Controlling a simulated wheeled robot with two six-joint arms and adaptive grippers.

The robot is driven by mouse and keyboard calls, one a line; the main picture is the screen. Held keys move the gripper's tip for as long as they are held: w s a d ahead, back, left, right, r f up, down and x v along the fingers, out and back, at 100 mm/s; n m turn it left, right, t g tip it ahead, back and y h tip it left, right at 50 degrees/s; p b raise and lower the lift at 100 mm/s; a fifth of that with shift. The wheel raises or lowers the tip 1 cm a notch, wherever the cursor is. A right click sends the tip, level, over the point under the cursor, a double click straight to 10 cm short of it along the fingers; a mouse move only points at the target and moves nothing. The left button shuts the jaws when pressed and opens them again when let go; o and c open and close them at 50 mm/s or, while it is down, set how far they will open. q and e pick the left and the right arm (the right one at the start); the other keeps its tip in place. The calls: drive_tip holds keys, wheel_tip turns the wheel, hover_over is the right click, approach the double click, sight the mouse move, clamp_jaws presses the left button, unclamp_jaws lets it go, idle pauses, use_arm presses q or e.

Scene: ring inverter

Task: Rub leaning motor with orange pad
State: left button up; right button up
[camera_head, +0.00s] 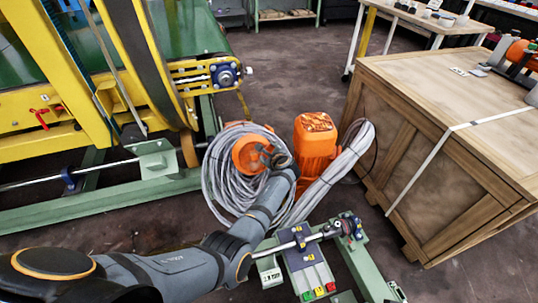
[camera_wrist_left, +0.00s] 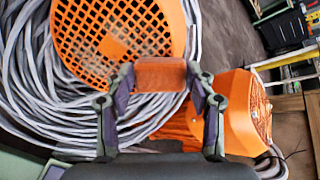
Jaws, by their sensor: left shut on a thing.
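My left gripper (camera_head: 274,156) reaches in from the lower left. It is shut on a small orange pad (camera_wrist_left: 160,75), which sits between the fingertips in the left wrist view. An orange motor with a round grille (camera_head: 247,155) lies tilted on the grey cable coil; its grille (camera_wrist_left: 110,35) is just beyond the pad in the wrist view. I cannot tell whether the pad touches it. A second orange motor (camera_head: 314,143) stands to the right, beside the cable; it also shows in the wrist view (camera_wrist_left: 240,115). My right gripper is not in view.
The grey cable coil (camera_head: 218,184) surrounds the grille motor. A wooden crate (camera_head: 425,170) stands at the right. A yellow and green machine (camera_head: 60,150) fills the left. A green frame with a button panel (camera_head: 305,270) is in front. Open floor (camera_head: 290,65) lies behind.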

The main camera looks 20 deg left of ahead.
sight(249, 153)
use_arm(q)
drive_tip(key=shift+s+a+r+p, duration=0.15)
drive_tip(key=shift+s+a+p, duration=0.4)
drive_tip(key=shift+p, duration=0.25)
drive_tip(key=shift+s+a+r+p, duration=0.15)
drive_tip(key=shift+s+a+p, duration=0.15)
drive_tip(key=shift+a+p, duration=0.4)
drive_tip(key=shift+s+a+f+p, duration=0.1)
drive_tip(key=shift+s+a+p, duration=0.15)
drive_tip(key=shift+p, duration=0.1)
drive_tip(key=shift+f, duration=0.15)
drive_tip(key=shift+s+a+p, duration=0.85)
drive_tip(key=shift+a+p, duration=0.25)
drive_tip(key=shift+a, duration=0.05)
drive_tip(key=shift+s+a, duration=0.15)
drive_tip(key=shift+a, duration=0.2)
